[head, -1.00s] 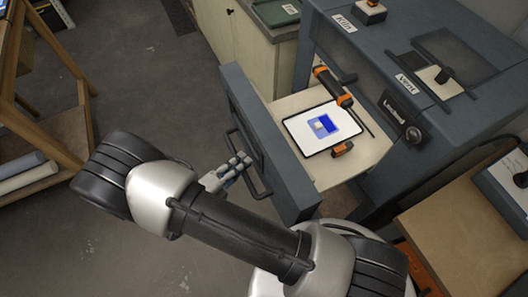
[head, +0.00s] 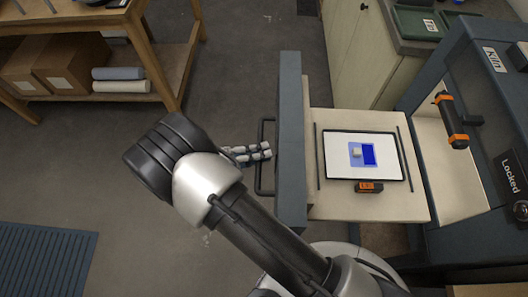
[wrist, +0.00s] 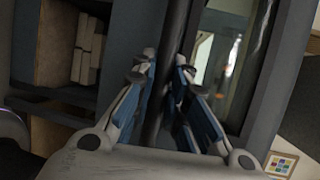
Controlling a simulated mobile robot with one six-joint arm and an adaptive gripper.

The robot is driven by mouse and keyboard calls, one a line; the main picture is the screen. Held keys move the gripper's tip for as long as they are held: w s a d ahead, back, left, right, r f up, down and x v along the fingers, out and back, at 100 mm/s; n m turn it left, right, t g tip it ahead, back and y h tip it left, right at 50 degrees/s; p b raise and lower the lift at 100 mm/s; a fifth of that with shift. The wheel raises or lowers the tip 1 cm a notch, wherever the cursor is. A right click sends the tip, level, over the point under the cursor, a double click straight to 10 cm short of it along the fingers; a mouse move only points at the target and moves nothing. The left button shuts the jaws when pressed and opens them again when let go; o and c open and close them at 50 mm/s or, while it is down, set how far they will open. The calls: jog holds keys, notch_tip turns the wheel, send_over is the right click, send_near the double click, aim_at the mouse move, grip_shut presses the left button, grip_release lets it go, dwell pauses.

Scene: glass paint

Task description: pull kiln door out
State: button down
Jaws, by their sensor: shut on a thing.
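The kiln door (head: 292,130) is a dark slate panel that stands out from the kiln (head: 462,82), with a pale shelf (head: 415,205) behind it. Its black bar handle (head: 264,186) is on the outer face. My gripper (head: 264,152) is shut on this handle, left of the door. In the wrist view, the dark handle bar (wrist: 172,60) runs between the fingers (wrist: 168,85). A tablet-like white panel (head: 335,158) with a blue picture lies on the shelf. A small orange-and-black device (head: 368,187) lies in front of it.
An orange-and-black cylinder (head: 451,118) is at the kiln opening. A label reading "Locked" (head: 511,172) is on the kiln's right side. A wooden shelf unit (head: 160,75) with boxes and rolls stands at upper left. Grey floor (head: 235,75) left of the door is clear.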

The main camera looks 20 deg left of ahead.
jog(key=c, duration=1.6)
grip_release()
jog(key=shift+o, duration=0.2)
jog(key=v, duration=1.2)
jog(key=shift+r, duration=0.1)
